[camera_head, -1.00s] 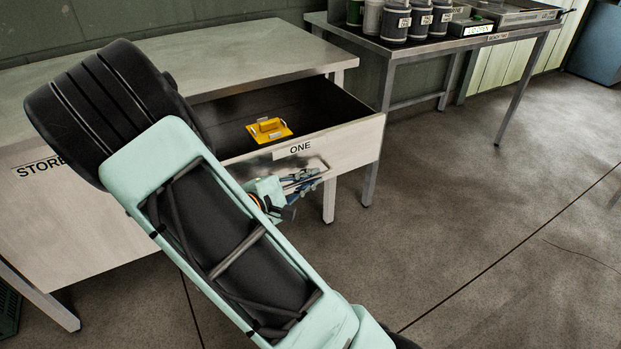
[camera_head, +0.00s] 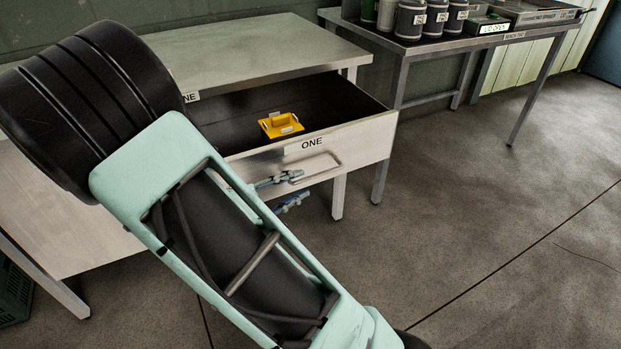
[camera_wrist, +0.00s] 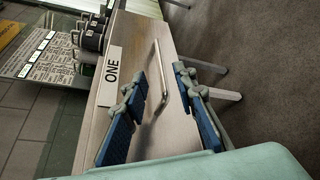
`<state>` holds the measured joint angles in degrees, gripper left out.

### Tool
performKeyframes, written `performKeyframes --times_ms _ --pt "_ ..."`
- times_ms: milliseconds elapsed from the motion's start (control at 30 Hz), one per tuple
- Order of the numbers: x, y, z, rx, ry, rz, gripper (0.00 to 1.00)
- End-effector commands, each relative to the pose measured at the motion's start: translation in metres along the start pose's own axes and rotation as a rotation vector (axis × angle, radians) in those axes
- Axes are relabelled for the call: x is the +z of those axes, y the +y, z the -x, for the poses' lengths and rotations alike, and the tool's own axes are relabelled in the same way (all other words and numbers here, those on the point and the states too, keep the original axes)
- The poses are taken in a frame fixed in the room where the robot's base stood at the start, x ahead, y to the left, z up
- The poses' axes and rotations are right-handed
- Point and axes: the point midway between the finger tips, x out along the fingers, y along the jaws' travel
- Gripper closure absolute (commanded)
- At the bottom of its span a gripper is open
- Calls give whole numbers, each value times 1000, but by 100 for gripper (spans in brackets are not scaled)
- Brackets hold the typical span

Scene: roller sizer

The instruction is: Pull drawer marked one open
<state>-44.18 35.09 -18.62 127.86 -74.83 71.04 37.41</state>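The drawer marked ONE (camera_head: 352,150) stands pulled out of the grey bench, its inside showing. Its label (camera_head: 312,143) is on the front, also in the wrist view (camera_wrist: 111,72). The bar handle (camera_head: 322,168) shows below the label and runs lengthwise in the wrist view (camera_wrist: 157,60). My gripper (camera_head: 284,191) is at the left end of the handle, partly hidden behind my arm. In the wrist view my gripper (camera_wrist: 160,80) has its blue-padded fingers wide apart, one on each side of the handle. Neither finger appears to press on the bar.
A yellow holder (camera_head: 281,125) lies in the drawer. The drawer's bench (camera_head: 250,50) has a bare top. A second bench (camera_head: 440,44) at the right carries dark canisters (camera_head: 410,18) and a lit display box (camera_head: 487,27). The floor (camera_head: 480,200) at the right is clear.

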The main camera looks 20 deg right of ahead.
Motion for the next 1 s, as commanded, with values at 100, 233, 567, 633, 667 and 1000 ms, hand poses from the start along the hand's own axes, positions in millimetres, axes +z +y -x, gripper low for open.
performKeyframes --times_ms 100,233,567,633,667,1000 --pt "0 0 18 0 2 -1 74" --pt "0 0 28 -1 1 0 74" --pt "0 0 30 -1 -1 0 74" --pt "0 0 30 -1 -1 0 74" --pt "0 0 30 -1 -1 0 74" --pt "54 21 -6 -79 -121 -251 74"
